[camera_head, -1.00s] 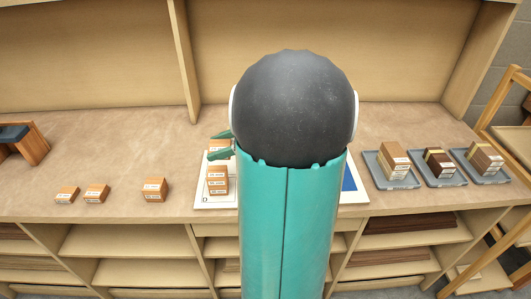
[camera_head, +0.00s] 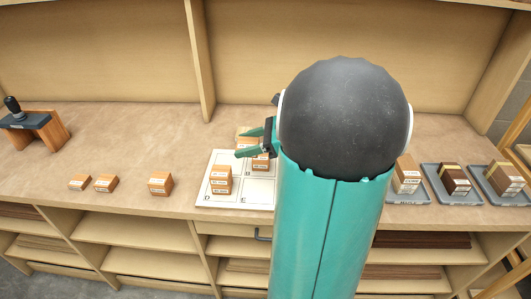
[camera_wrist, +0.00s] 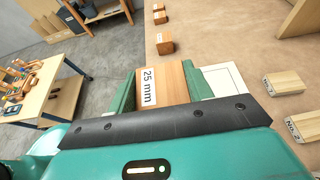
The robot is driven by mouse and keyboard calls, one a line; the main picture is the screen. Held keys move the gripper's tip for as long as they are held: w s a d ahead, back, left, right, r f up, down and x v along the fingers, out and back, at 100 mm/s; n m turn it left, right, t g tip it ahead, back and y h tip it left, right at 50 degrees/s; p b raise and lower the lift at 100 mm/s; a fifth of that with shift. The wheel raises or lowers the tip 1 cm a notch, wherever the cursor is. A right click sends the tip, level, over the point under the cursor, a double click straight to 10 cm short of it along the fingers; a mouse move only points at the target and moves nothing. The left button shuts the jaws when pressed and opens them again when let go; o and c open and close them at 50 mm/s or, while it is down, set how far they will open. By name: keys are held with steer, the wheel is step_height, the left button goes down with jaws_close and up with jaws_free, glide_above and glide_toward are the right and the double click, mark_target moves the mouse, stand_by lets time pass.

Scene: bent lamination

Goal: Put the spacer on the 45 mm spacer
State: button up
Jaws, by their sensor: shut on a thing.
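My gripper (camera_head: 250,142) is shut on an orange-brown wooden spacer (camera_wrist: 165,84), whose white label reads 25 mm in the wrist view. In the head view the held spacer (camera_head: 243,138) shows between the green fingers above the white board (camera_head: 233,200). Just below and right of the fingers stands another spacer or stack (camera_head: 261,162), partly hidden by the gripper. I cannot tell whether the held spacer touches it. A stack of labelled spacers (camera_head: 221,180) stands on the board's square D. I cannot read which is the 45 mm one.
Single spacers (camera_head: 105,183) and a slightly taller one (camera_head: 160,184) lie left of the board. Grey trays (camera_head: 440,197) with wood blocks stand at right, partly behind my arm. A wooden stand with a dark-handled tool (camera_head: 32,128) is far left. The bench back is clear.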

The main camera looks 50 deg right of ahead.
steer(key=w+d+f, duration=0.2)
steer(key=d, duration=0.1)
steer(key=w+d+f, duration=0.1)
steer(key=d+f, duration=0.2)
steer(key=w+d+f, duration=0.2)
steer(key=d+f, duration=0.1)
steer(key=d, duration=0.1)
steer(key=shift+w+f, duration=0.1)
steer(key=shift+w, duration=0.2)
steer(key=shift+w+d+f, duration=0.15)
steer(key=shift+d+f, duration=0.25)
steer(key=shift+f, duration=0.05)
steer(key=shift+d+f, duration=0.1)
steer(key=shift+f, duration=1.5)
steer(key=shift+f, duration=0.15)
steer(key=o, duration=1)
steer(key=shift+c, duration=0.2)
